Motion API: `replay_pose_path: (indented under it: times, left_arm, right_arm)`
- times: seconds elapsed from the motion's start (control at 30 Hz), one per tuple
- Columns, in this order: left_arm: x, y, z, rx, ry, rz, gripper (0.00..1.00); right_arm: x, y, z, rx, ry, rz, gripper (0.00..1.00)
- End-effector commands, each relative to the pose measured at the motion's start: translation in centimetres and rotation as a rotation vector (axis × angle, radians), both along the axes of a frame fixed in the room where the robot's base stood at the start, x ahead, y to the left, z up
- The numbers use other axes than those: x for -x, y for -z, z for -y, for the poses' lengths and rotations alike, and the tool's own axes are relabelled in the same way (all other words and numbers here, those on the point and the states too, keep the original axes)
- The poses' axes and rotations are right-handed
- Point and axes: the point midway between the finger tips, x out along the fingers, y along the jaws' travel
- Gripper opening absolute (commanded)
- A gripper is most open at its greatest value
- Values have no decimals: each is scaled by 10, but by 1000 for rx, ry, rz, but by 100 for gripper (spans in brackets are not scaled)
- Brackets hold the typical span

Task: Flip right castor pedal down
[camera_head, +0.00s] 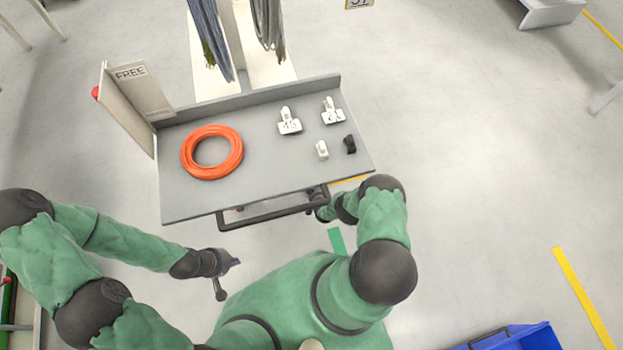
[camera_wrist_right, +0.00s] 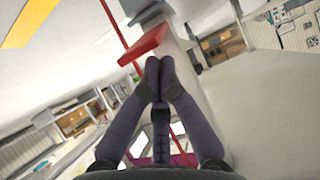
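A red pedal (camera_wrist_right: 146,45) shows in the right wrist view, on a pale grey part low by the floor. My right gripper (camera_wrist_right: 161,66) has its two dark fingers together, with the tips right at the pedal's lower edge. I cannot tell whether they touch it, and nothing shows between them. In the head view the right arm reaches under the near right edge of the grey cart (camera_head: 255,187), which hides the gripper and the pedal. My left gripper (camera_head: 230,278) is empty over the floor left of my body, its fingers apart.
The cart has a black handle (camera_head: 268,212) along its near side. On its top are an orange cable coil (camera_head: 236,155), white numbered pieces (camera_head: 289,122), and small white and black parts. A blue bin (camera_head: 530,338) stands at lower right. The floor right of the cart is clear.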

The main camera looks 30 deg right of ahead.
Motion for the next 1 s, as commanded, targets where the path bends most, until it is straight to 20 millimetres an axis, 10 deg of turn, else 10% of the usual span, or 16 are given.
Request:
replay_pose_path:
  times: [1.0]
  left_arm:
    - [0, 0, 0, 0, 0, 0, 0]
  right_arm:
    - [6, 10, -1, 1, 1, 0, 0]
